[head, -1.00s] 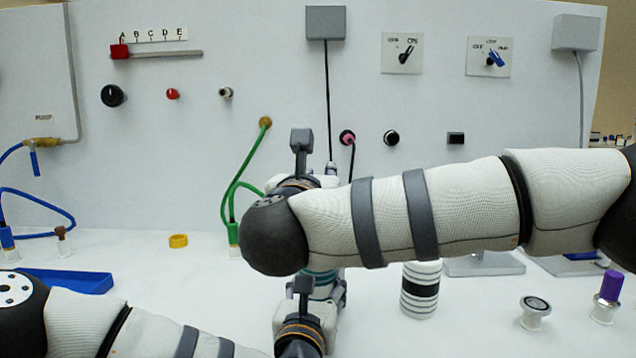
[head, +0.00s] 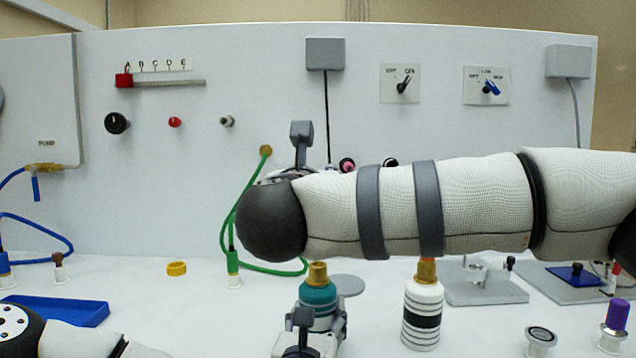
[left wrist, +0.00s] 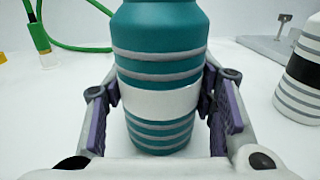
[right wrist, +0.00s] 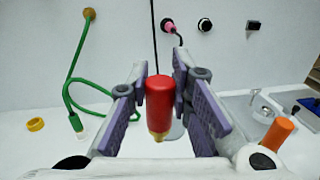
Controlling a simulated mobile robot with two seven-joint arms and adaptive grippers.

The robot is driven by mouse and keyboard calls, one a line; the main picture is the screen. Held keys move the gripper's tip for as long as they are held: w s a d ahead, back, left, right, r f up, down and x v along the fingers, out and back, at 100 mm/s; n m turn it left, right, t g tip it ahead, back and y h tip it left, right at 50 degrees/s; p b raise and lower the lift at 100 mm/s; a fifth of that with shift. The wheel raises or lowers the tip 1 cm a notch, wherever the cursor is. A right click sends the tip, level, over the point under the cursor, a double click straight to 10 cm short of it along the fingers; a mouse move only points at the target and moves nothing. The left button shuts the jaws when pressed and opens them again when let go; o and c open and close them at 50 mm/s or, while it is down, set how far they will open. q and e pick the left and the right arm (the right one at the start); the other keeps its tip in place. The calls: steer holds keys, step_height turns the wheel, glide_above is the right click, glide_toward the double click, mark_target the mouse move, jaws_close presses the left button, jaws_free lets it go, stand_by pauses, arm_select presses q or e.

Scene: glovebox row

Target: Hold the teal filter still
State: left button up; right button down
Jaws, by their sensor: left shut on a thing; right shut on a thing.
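The teal filter (head: 318,292) stands upright in front of me, with a brass fitting (head: 317,272) on top. My left gripper (left wrist: 163,105) is shut around its grey-striped body, with a purple pad on each side; it also shows in the head view (head: 320,322). In the left wrist view the filter (left wrist: 160,38) fills the middle and its top is cut off. My right gripper (right wrist: 164,95) is shut on a red cylinder (right wrist: 160,98) with a brass tip pointing down. In the head view my right arm hides the red cylinder.
A white filter with a black band (head: 423,318) stands right of the teal one. A green hose (head: 227,215) hangs from the panel at left. A blue tray (head: 60,310), a yellow ring (head: 176,268) and a purple-capped piece (head: 616,318) are on the table.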

steer(key=shift+r, duration=3.5)
arm_select(q)
steer(key=o, duration=1.4)
steer(key=s, duration=0.4)
steer(key=s+a, duration=0.1)
steer(key=s, duration=0.6)
steer(key=shift+s+a, duration=0.35)
steer(key=shift+a, duration=0.05)
steer(key=shift+s+f, duration=0.1)
